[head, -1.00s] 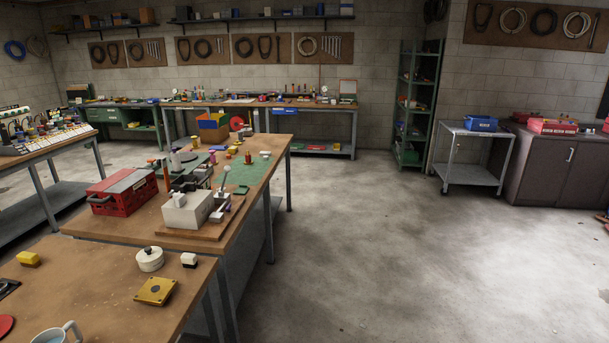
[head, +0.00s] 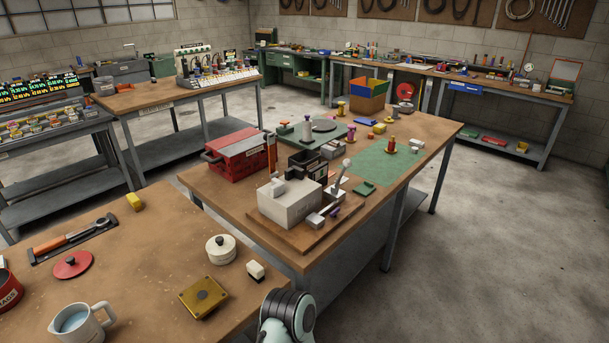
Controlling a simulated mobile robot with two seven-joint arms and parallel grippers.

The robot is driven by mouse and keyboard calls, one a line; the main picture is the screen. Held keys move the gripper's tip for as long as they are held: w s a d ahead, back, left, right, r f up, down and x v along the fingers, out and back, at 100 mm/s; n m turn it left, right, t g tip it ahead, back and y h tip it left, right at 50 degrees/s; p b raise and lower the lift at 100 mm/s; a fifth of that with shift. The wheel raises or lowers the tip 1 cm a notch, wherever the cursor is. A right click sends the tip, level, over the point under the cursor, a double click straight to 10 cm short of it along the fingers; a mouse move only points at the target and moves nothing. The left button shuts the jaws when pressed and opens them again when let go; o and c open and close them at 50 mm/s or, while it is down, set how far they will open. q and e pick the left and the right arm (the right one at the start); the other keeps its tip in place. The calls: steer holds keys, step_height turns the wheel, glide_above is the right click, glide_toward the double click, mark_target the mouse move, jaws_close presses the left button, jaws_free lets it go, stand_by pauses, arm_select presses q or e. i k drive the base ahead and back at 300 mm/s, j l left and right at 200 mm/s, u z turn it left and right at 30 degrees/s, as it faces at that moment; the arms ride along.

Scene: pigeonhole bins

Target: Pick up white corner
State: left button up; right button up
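A small white block (head: 256,269) with a darker lower part sits near the right edge of the near wooden bench (head: 130,265). It may be the white corner, but it is too small for me to tell its exact shape. It stands to the right of a round white lidded pot (head: 220,249) and beyond a square brass-coloured plate (head: 203,297), apart from both. A pale rounded link of my arm shows at the bottom edge. Neither of my grippers is in view.
The near bench also holds a mug (head: 80,322), a red lid (head: 73,265), a yellow block (head: 135,201) and an orange-handled tool (head: 65,241). Behind stands a crowded bench with a red toolbox (head: 240,154) and a grey block device (head: 289,203). Floor is clear on the right.

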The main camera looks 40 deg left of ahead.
mark_target(277, 188)
steer(key=i+z, duration=0.15)
steer(key=i, duration=0.65)
steer(key=i+j+z, duration=0.15)
steer(key=i, duration=0.65)
steer(key=i+u, duration=0.15)
steer(key=u, duration=0.25)
steer(key=i+l+u, duration=0.15)
steer(key=u, duration=0.3)
steer(key=i+l+u, duration=0.15)
steer(key=u, duration=2.05)
